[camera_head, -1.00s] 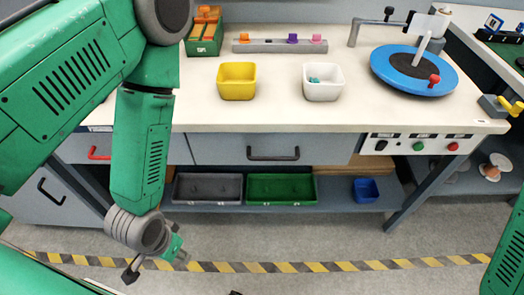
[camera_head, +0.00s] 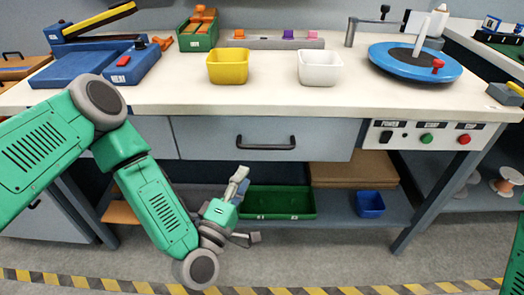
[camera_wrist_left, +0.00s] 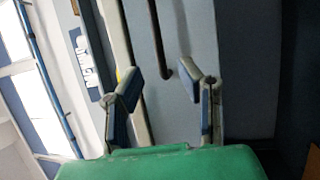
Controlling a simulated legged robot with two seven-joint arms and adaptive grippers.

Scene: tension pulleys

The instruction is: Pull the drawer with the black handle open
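The drawer (camera_head: 330,137) with the black handle (camera_head: 266,143) is under the white worktop, its grey front flush with the bench. The handle is a horizontal black bar. My left gripper (camera_head: 248,205) is below and in front of it, fingers spread and empty. In the left wrist view, the two blue-grey fingers (camera_wrist_left: 163,84) stand apart, and the dark handle bar (camera_wrist_left: 158,40) lies ahead, between their directions, apart from them. My right gripper is out of view; only a green piece of my right arm shows at the right edge.
Below the drawer, a shelf holds a green tray (camera_head: 279,202) and a blue bin (camera_head: 370,204). A control panel (camera_head: 428,136) with buttons is right of the drawer. On the worktop stand a yellow bin (camera_head: 228,66), a white bin (camera_head: 319,68) and a blue turntable (camera_head: 415,62).

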